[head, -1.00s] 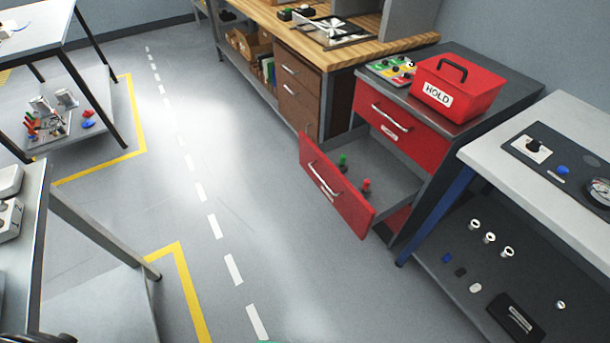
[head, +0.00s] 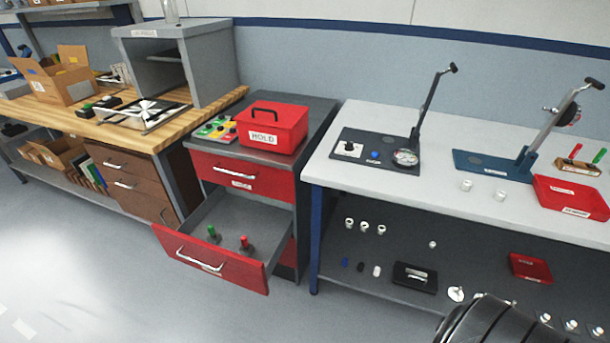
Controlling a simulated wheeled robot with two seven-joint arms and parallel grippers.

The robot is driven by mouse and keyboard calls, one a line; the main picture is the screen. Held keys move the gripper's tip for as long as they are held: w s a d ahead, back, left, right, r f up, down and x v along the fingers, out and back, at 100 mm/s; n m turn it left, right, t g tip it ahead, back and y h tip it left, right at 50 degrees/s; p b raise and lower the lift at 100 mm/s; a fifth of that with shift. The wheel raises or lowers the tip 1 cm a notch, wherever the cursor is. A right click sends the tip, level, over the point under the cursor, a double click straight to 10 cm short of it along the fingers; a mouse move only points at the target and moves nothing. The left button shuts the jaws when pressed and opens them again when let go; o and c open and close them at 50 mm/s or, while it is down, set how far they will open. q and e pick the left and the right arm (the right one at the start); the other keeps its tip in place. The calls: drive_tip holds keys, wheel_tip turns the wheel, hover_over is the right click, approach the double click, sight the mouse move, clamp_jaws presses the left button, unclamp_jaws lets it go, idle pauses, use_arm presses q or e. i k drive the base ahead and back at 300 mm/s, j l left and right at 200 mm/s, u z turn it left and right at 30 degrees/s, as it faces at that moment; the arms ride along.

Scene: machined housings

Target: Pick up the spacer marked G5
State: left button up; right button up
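No marking G5 can be read on any part. Small white ring-like cylinders that may be spacers (head: 364,227) stand in a row on the lower shelf of the white-topped bench. Two more pale cylinders (head: 466,185) stand on the bench top, in front of the blue lever press. Several small pale parts (head: 571,325) lie at the lower right of the shelf, too small to identify. Neither gripper is in view. A dark ribbed part at the bottom right edge looks like my own arm and hides some of the shelf.
A red cabinet has its lower drawer (head: 210,258) pulled open into the floor space, with a green and a red item inside. A red HOLD box (head: 272,128) sits on top. A red tray (head: 571,198) is on the bench. The floor at lower left is clear.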

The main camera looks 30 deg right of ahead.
sight(499, 196)
drive_tip(key=z, duration=2.45)
drive_tip(key=i+z, duration=0.2)
drive_tip(key=i, duration=0.15)
drive_tip(key=i+j+z, duration=0.2)
drive_tip(key=i, duration=0.15)
